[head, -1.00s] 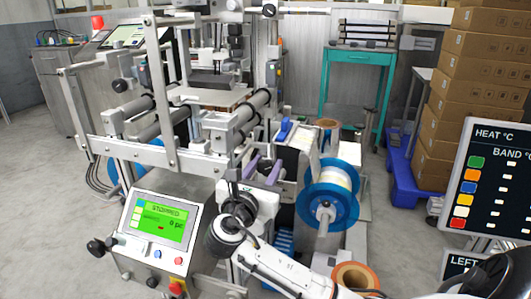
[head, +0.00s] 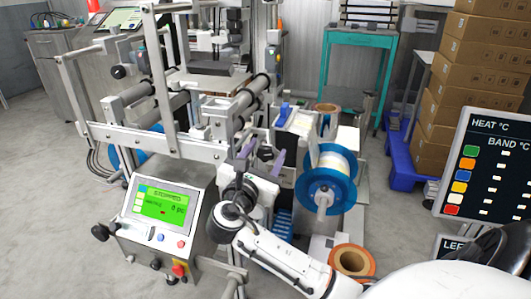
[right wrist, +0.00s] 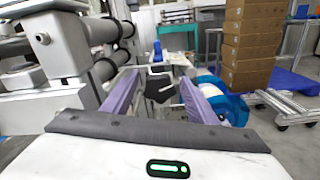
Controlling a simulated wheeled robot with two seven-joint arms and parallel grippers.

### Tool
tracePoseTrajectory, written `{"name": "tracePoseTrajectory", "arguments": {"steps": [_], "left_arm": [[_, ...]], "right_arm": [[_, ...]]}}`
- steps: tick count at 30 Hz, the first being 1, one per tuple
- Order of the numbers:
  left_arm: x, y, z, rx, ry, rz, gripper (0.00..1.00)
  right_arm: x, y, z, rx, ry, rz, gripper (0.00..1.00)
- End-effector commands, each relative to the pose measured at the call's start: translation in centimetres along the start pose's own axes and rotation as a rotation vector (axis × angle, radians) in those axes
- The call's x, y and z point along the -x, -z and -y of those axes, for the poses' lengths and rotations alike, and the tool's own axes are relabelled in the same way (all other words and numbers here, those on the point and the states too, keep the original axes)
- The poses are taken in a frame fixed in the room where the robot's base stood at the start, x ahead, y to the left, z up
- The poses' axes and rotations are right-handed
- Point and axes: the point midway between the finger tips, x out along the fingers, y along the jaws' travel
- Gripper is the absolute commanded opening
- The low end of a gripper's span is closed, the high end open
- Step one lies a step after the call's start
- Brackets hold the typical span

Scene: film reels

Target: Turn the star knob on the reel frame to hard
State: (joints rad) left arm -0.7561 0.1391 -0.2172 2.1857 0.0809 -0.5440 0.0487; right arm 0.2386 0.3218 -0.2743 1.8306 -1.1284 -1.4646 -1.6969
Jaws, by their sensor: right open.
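The black star knob (right wrist: 160,87) shows in the right wrist view between the two purple fingers of my right gripper (right wrist: 158,94). In the head view the dark knob (head: 266,154) shows small between the same fingers. It belongs to the reel frame, whose grey and white metal body (head: 300,124) stands around it. My right gripper (head: 263,155) is open, one finger on each side of the knob, with gaps visible in the wrist view. I cannot tell whether it touches. The knob's setting and any hard mark are not readable. My left gripper is not in view.
A blue reel (head: 345,190) stands on a spindle right of my gripper. Grey rollers (right wrist: 105,68) and a metal block (right wrist: 60,40) lie close on the left in the wrist view. A green control screen (head: 163,203) is at front left. Boxes (head: 470,80) stack at the right.

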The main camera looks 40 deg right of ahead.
Motion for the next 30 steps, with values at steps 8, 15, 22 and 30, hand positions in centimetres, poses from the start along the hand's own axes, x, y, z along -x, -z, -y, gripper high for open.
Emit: {"name": "tracePoseTrajectory", "arguments": {"steps": [8,15,22,30], "left_arm": [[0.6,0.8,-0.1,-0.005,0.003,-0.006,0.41],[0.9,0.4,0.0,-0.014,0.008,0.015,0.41],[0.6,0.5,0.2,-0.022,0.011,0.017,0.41],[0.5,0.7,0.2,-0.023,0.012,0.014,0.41]], "right_arm": [[3.6,-0.1,-0.1,0.0,-0.001,-0.005,0.53],[8.2,-0.1,-0.1,-0.001,-0.001,-0.005,0.53],[10.2,0.0,0.0,-0.001,-0.001,-0.001,0.53],[10.3,0.0,0.0,0.0,0.0,-0.001,0.53]]}}
